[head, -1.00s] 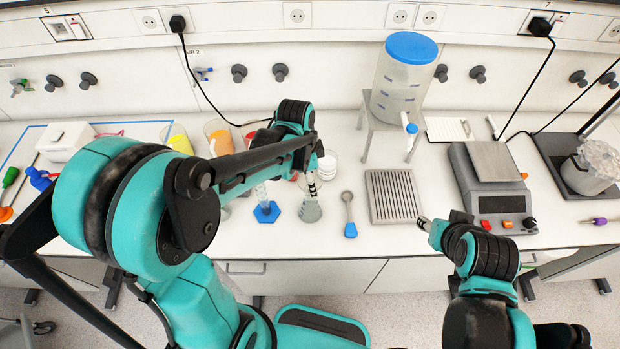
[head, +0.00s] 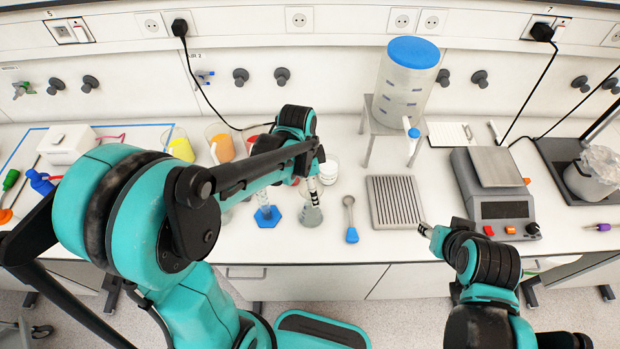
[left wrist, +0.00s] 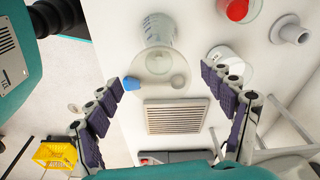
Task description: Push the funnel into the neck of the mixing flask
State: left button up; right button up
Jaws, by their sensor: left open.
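The mixing flask (head: 311,216) appears to be the small conical glass vessel with grey contents on the bench, left of the spoon. My left gripper (head: 313,188) is just over it, and the fingers cover its neck. I cannot pick out the funnel with certainty. My right gripper (head: 424,229) hangs at the bench's front edge, right of the ribbed tray; its jaw state is too small to judge.
A blue-based cylinder (head: 267,216) stands close left of the flask. A blue-handled spoon (head: 350,220) and a ribbed tray (head: 395,202) lie to the right. Beakers of yellow (head: 179,146) and orange (head: 220,145) stand behind my left arm. A scale (head: 492,190) stands further right.

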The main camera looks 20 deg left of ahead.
pick_arm(q)
notch_tip(320, 180, up, 12)
jog(key=a, duration=0.1)
jog(key=s+a+f+n+t+b, duration=0.1)
jog(key=s+f+n+t+b, duration=0.2)
jog(key=s+f+n+b, duration=0.2)
jog(key=s+a+f+n+t+y+b, duration=0.1)
jog(key=s+a+f+n+t+b, duration=0.1)
jog(key=s+f+n+b, duration=0.3)
notch_tip(320, 180, down, 6)
jog(key=n+t+b, duration=0.1)
jog(key=n+b, duration=0.1)
jog(key=b, duration=0.2)
jog(key=shift+a+f+n+t, duration=0.2)
jog(key=shift+a+n+t, duration=0.1)
